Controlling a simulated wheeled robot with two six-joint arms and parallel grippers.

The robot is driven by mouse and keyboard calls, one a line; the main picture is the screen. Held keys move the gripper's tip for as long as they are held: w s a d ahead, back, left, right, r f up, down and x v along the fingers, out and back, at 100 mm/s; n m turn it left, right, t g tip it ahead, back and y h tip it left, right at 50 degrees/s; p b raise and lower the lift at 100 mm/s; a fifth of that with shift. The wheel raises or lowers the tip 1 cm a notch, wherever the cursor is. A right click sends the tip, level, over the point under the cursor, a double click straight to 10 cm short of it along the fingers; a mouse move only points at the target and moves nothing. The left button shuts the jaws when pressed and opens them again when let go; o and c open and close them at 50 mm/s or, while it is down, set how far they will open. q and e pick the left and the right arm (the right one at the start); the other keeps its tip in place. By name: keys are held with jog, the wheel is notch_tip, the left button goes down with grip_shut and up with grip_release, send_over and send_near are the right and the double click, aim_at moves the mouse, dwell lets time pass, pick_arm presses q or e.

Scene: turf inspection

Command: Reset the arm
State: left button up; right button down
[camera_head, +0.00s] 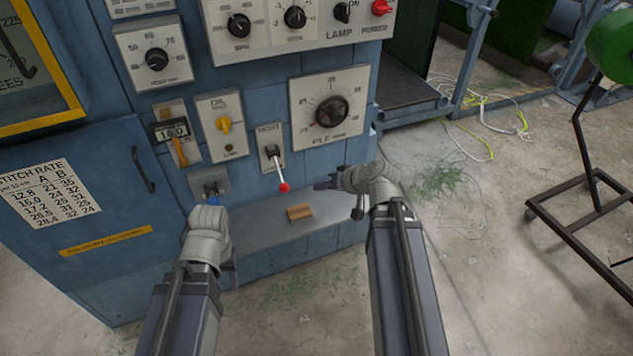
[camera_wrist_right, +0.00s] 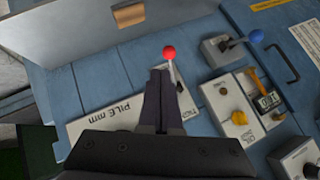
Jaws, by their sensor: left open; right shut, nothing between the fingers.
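A lever with a red ball knob (camera_head: 284,187) sticks out of a small plate on the blue machine. My right gripper (camera_head: 322,185) is just right of the knob, shut and empty, with its fingers pointing left. In the right wrist view its shut fingers (camera_wrist_right: 164,98) lie close to the red knob (camera_wrist_right: 169,52); I cannot tell whether they touch. A blue-knobbed lever (camera_head: 212,199) is at the lower left, partly covered by my left gripper (camera_head: 212,236). The left fingers are mostly hidden. The right wrist view shows the blue knob (camera_wrist_right: 256,37) bare, with nothing gripping it.
A grey ledge (camera_head: 335,213) with a small wooden block (camera_head: 299,212) lies below the levers. A pile dial (camera_head: 331,111), an oil switch (camera_head: 223,124) and a counter (camera_head: 171,130) are above. A wheeled stand (camera_head: 590,205) is at right. Cables (camera_head: 485,130) lie on the floor.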

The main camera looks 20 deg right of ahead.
jog(key=s+a+r+n+g+h+p, duration=0.2)
jog(key=s+a+p, duration=0.4)
jog(key=a, duration=0.3)
jog(key=s+a+r+n+g+h+p, duration=0.2)
jog(key=s+a+n+g+h+p, duration=0.1)
jog(key=s+a+g+p, duration=0.3)
jog(key=s+a+h, duration=0.1)
jog(key=s+a, duration=0.1)
jog(key=a, duration=0.1)
jog(key=shift+s+a+r+n+g, duration=0.3)
jog(key=shift+a+r+n+g, duration=0.05)
jog(key=shift+a+n+g, duration=0.05)
